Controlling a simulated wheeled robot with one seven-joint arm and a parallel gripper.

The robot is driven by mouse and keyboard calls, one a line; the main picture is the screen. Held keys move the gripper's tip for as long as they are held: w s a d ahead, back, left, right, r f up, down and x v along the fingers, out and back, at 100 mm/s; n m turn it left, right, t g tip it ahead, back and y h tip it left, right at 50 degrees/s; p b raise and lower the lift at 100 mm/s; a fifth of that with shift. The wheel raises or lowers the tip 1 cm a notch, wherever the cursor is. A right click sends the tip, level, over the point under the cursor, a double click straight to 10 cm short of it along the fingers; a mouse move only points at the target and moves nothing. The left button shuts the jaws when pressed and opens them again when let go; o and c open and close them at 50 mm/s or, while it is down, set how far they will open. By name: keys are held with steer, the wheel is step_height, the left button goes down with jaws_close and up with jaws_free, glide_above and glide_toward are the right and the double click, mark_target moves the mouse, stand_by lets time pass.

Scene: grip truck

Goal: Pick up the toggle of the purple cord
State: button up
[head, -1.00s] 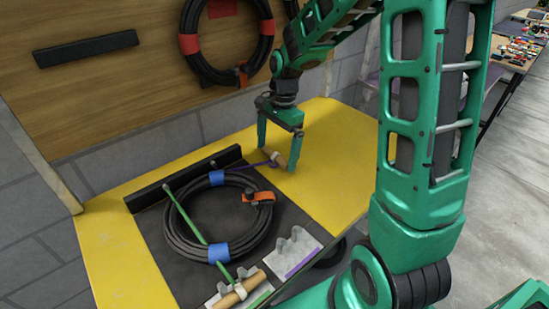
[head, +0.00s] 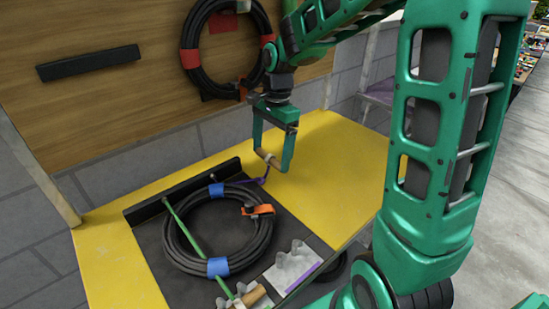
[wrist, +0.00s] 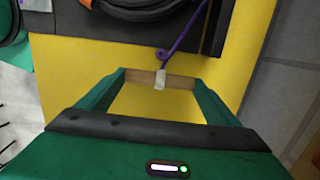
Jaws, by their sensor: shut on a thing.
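My gripper (head: 270,158) is shut on the wooden toggle (head: 268,159) of the purple cord, holding it by its two ends above the yellow surface. In the wrist view the tan toggle (wrist: 180,82) spans between the two green fingers (wrist: 160,84), with a pale band around its middle. The purple cord (head: 261,180) hangs from the toggle down toward the black cable coil; it also shows in the wrist view (wrist: 181,35).
The black coil (head: 174,246) with blue bands lies on a dark mat. A green cord (head: 187,235) with its own wooden toggle (head: 255,295) crosses it. A grey wavy holder (head: 291,266) stands at the mat's front. Another coil (head: 191,62) hangs on the wooden board behind.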

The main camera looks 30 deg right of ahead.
steer(key=s+a+r, duration=0.4)
steer(key=a, duration=0.4)
steer(key=shift+a+r, duration=0.15)
steer(key=shift+a, duration=0.05)
steer(key=shift+w+d+f, duration=0.15)
steer(key=shift+d+f, duration=0.05)
steer(key=shift+d, duration=0.15)
stand_by(0.4)
